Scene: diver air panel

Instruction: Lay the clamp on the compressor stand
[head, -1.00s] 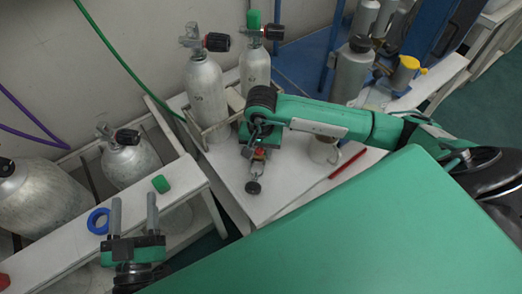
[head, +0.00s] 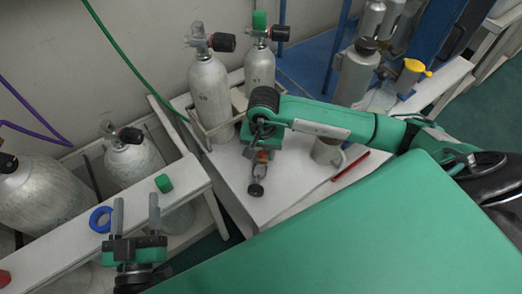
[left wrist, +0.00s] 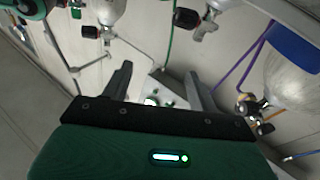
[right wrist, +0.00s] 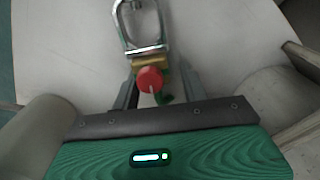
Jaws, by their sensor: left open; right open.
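The clamp (head: 259,171), a metal yoke with a dark round knob at its near end, lies on the white stand top (head: 290,193) in the middle. In the right wrist view the clamp (right wrist: 150,61) shows a silver loop, a brass block and a red knob. My right gripper (head: 262,147) is open above its far end. The red knob sits between the right fingertips in that wrist view; I cannot tell whether they touch it. My left gripper (head: 135,215) is open and empty by the left white bench (head: 75,232).
Two grey cylinders (head: 209,92) stand in a rack behind the clamp. A blue ring (head: 100,219) and a green cap (head: 164,183) rest on the left bench. The stand's front is clear.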

